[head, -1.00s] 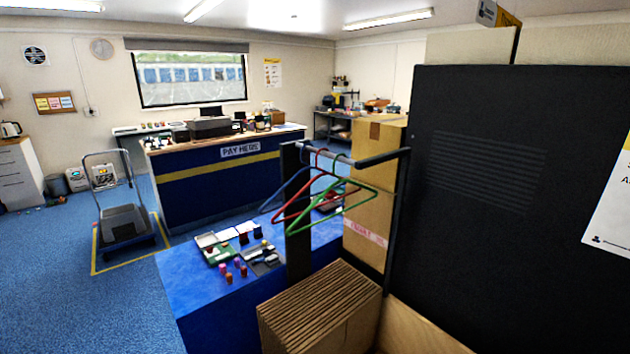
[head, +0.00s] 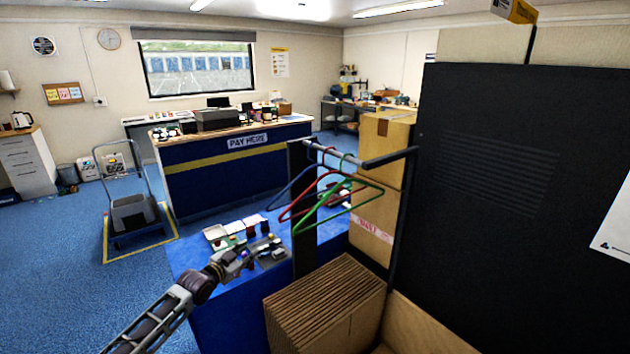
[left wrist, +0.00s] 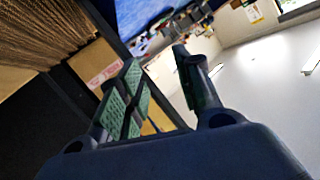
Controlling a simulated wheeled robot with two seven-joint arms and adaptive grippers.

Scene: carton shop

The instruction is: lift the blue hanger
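I cannot make out the blue hanger in that view. My right gripper is not in view.
A blue-covered table (head: 212,300) holds small items behind my left gripper. A stack of flat cardboard (head: 322,300) stands below the hangers. Tall cartons (head: 376,200) and a large black panel (head: 500,190) are to the right.

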